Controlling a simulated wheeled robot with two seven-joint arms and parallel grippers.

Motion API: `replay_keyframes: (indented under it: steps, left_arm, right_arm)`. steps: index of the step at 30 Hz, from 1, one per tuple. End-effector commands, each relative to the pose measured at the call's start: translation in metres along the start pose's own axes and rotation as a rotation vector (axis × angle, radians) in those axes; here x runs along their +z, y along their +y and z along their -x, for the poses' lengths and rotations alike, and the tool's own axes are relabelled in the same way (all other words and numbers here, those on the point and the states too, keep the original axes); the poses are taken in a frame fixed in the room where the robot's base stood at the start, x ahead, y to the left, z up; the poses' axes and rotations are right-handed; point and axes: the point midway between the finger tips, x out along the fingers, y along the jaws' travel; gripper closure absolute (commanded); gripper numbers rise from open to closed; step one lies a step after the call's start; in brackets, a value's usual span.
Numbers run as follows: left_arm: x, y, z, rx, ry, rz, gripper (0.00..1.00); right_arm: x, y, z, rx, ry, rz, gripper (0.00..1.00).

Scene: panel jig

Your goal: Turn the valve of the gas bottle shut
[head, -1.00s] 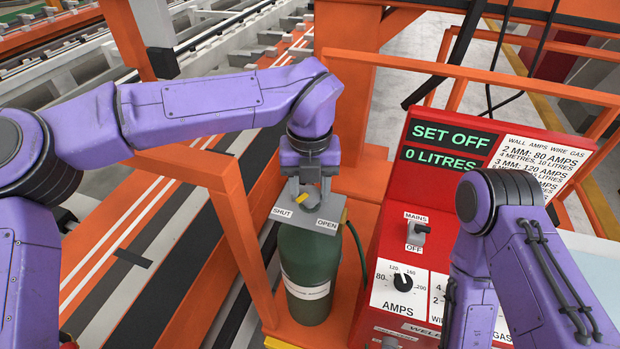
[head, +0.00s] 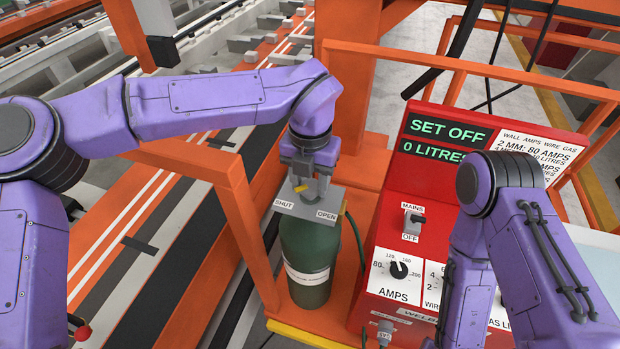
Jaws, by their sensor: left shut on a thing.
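The green gas bottle (head: 304,252) stands upright on an orange base, with a pale label on its front. A grey plate (head: 308,209) on its top is marked SHUT at left and OPEN at right. My left gripper (head: 303,180) points down over the plate and is shut on the valve, which its fingers mostly hide. A small yellow pointer (head: 299,188) shows at the fingers, towards the SHUT side; its exact angle is hard to tell. My right arm bends down at the right, and its gripper is not visible.
The red welding set (head: 376,232) stands close right of the bottle, its display (head: 447,130) reading SET OFF, 0 LITRES. A dark hose (head: 357,243) runs between them. An orange frame post (head: 240,215) stands close left of the bottle.

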Motion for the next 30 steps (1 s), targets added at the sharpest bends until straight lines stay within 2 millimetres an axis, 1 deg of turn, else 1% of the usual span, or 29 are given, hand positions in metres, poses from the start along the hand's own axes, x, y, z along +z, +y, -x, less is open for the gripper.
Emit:
replay_keyframes:
  steps: [4, 5, 6, 7, 14, 17, 20, 24, 27, 30]
  left_arm:
    - [-0.001, 0.0, -0.002, 0.001, 0.004, -0.002, 0.84]
    - [-0.001, 0.0, -0.002, 0.001, 0.004, -0.002, 0.47]
    - [-0.001, 0.0, -0.002, 0.001, 0.003, -0.002, 0.34]
    - [-0.001, 0.0, -0.002, 0.001, 0.003, -0.002, 0.28]
    - [0.0, 0.0, -0.001, 0.0, 0.001, 0.0, 0.28]
    - [0.001, 0.0, 0.003, 0.0, -0.002, 0.0, 0.28]
    - [0.001, 0.0, 0.017, 0.001, -0.005, 0.001, 0.28]
    - [0.001, -0.001, 0.051, 0.001, -0.006, 0.002, 0.28]
    - [0.001, -0.001, 0.075, 0.001, -0.003, 0.002, 0.28]
    - [0.001, -0.001, 0.092, 0.002, 0.0, 0.0, 0.28]
  right_arm:
    - [0.0, 0.0, -0.001, 0.0, 0.0, 0.0, 0.38]
    - [0.0, 0.0, -0.001, 0.0, 0.0, 0.0, 0.38]
    - [0.0, 0.0, -0.001, 0.0, 0.0, 0.0, 0.38]
    - [0.0, 0.0, -0.001, 0.0, 0.0, 0.0, 0.38]
    - [0.0, 0.0, 0.0, 0.0, 0.0, 0.0, 0.38]
    - [0.001, 0.0, -0.002, 0.0, 0.0, 0.0, 0.38]
    - [0.004, -0.001, -0.009, 0.0, 0.0, 0.0, 0.38]
    - [0.008, -0.002, -0.019, 0.0, 0.0, 0.0, 0.38]
    - [0.009, -0.002, -0.023, 0.0, 0.0, 0.0, 0.38]
    - [0.01, -0.002, -0.024, 0.0, 0.0, 0.0, 0.38]
